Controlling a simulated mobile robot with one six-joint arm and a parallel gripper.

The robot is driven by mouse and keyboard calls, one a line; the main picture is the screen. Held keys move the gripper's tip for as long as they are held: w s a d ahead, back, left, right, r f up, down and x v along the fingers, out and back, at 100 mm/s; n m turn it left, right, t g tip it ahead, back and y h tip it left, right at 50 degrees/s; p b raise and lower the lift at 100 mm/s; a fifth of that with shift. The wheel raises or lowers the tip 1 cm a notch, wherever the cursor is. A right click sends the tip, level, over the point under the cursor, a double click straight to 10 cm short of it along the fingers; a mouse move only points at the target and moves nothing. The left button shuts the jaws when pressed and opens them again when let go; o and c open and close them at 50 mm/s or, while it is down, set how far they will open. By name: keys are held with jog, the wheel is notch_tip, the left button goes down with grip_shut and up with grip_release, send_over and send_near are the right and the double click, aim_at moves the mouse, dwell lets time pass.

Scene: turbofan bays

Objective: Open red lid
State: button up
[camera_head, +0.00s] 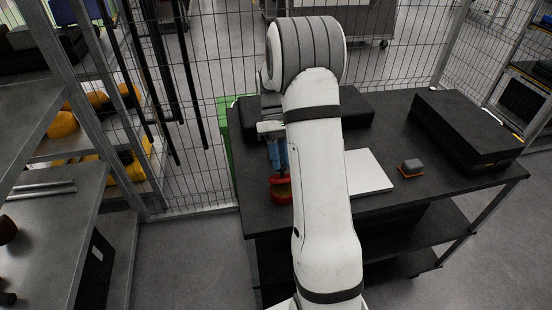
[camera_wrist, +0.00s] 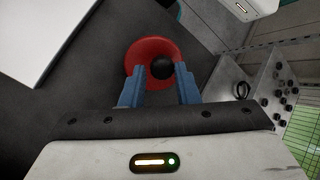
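The red lid (camera_wrist: 150,53) shows in the wrist view as a round red disc with a black ball knob (camera_wrist: 161,68) on it. My gripper (camera_wrist: 160,70) has its two blue fingers apart, one on each side of the knob, over the near part of the disc. A gap seems to show between each fingertip and the knob; contact cannot be told. In the head view the red lid (camera_head: 279,180) is at the left part of the dark table, below the blue fingers of my gripper (camera_head: 278,168). My arm hides part of the table beside it.
A white sheet (camera_head: 367,172) lies right of my arm on the dark table (camera_head: 400,200). An orange and grey block (camera_head: 411,167) and a large black case (camera_head: 467,128) are further right. Another black case (camera_head: 355,107) lies at the back. A mesh fence (camera_head: 220,60) stands behind.

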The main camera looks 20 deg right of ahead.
jog(key=o, duration=0.3)
jog(key=shift+s, duration=0.1)
jog(key=shift+o, duration=0.2)
jog(key=a+b+v, duration=0.1)
jog(key=v, duration=0.6)
jog(key=shift+w+d+r, duration=0.25)
jog(key=shift+w+d, duration=0.05)
jog(key=shift+d, duration=0.2)
jog(key=s+a+r+m+t+h, duration=0.25)
jog(key=s+a+r+t, duration=0.45)
jog(key=s, duration=0.5)
jog(key=s+a+f+m+t, duration=0.2)
jog(key=s+a+m+t, duration=0.2)
jog(key=s, duration=0.7)
jog(key=shift+a+y, duration=0.4)
jog(key=shift+y, duration=0.05)
